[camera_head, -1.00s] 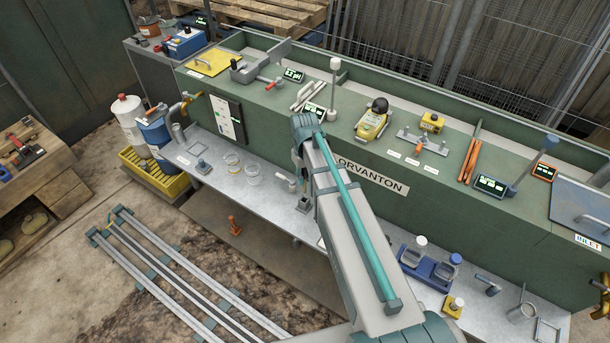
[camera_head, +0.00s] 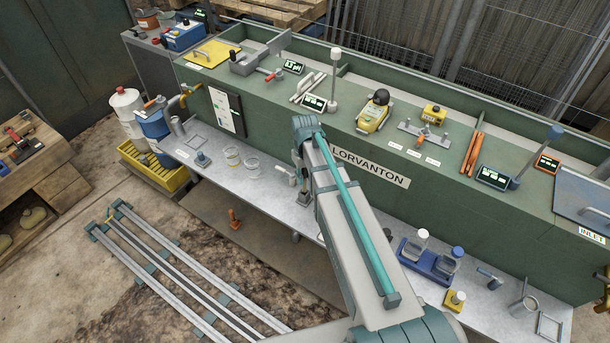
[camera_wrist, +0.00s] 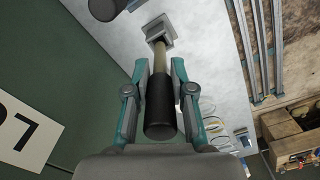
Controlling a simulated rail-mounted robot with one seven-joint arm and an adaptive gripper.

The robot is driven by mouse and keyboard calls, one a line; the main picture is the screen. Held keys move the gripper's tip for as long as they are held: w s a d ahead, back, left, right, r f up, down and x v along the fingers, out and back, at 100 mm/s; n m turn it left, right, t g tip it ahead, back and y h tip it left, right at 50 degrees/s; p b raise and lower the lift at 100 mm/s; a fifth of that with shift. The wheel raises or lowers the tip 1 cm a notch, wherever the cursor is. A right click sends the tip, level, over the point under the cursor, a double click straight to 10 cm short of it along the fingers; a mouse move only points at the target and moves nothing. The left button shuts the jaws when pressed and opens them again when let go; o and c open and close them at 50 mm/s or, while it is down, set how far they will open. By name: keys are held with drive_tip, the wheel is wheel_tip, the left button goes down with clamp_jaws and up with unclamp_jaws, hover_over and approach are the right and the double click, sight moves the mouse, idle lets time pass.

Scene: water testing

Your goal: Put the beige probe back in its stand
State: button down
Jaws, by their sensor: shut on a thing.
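The beige probe has a black handle (camera_wrist: 160,112) and a beige shaft (camera_wrist: 160,58) in the wrist view. My gripper (camera_wrist: 160,70) is shut on it, one finger on each side. The shaft points away from the wrist camera to a small grey square stand (camera_wrist: 158,28) on the bench. The shaft's far end overlaps the stand in this view; I cannot tell how deep it sits.
The bench (camera_head: 268,196) has clear room left of the stand, with two glass beakers (camera_head: 252,166) further left. The green tank wall (camera_head: 270,128) rises behind. A dark round thing (camera_wrist: 106,7) is near the top of the wrist view. A blue rack (camera_head: 428,262) stands to the right.

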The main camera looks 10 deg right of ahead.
sight(305, 184)
drive_tip(key=shift+f, duration=0.2)
idle(0.4)
drive_tip(key=shift+f+b, duration=1.25)
drive_tip(key=shift+f, duration=1.1)
drive_tip(key=c, duration=0.9)
unclamp_jaws()
drive_tip(key=shift+r, duration=0.1)
wheel_tip(305, 184, up, 12)
drive_tip(key=shift+w+f, duration=0.1)
